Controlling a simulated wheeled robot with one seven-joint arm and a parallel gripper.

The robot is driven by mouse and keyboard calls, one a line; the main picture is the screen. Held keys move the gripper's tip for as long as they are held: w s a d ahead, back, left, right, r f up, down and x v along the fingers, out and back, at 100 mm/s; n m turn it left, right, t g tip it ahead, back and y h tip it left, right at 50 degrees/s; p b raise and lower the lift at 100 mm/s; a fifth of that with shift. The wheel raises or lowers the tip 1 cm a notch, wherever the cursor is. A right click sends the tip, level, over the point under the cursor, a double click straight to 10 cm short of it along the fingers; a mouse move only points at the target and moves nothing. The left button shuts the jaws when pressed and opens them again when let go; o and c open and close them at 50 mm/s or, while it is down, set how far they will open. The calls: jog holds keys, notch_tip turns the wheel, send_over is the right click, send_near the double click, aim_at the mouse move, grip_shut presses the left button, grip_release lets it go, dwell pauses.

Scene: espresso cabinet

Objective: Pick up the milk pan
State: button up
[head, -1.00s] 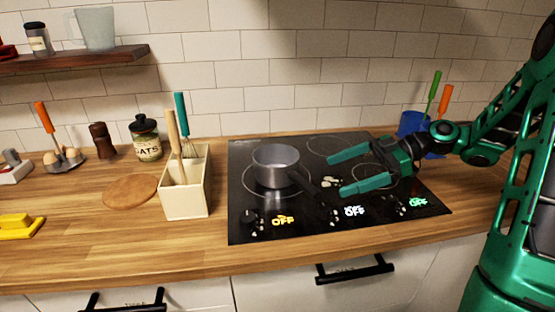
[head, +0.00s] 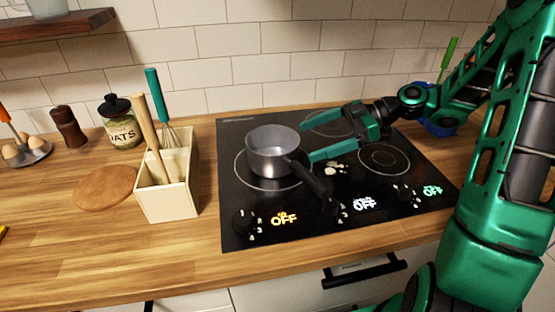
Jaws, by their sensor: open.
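The milk pan (head: 272,158) is a small grey pan standing upright on the left burner of the black cooktop (head: 237,218). Its dark handle (head: 314,181) points toward the lower right, over the front of the cooktop. My green gripper (head: 306,140) is open and empty, just right of the pan, with its fingers pointing left toward it. The near fingertip lies close to the pan's right rim in the picture; I cannot tell whether it touches. The inside of the pan looks empty.
A cream utensil holder (head: 168,191) with a whisk and a wooden tool stands left of the cooktop. A round wooden board (head: 105,187), an oats jar (head: 119,124) and a pepper mill (head: 69,127) are further left. A blue container (head: 440,124) stands behind my arm. The front counter is clear.

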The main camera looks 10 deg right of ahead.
aim_at(295, 144)
jog(key=shift+r+x, duration=0.1)
jog(key=shift+x, duration=1.3)
jog(key=shift+r+x, duration=0.15)
jog(key=shift+x, duration=1.3)
jog(key=shift+s+a, duration=0.1)
jog(key=shift+r, duration=0.1)
jog(key=c, duration=1.4)
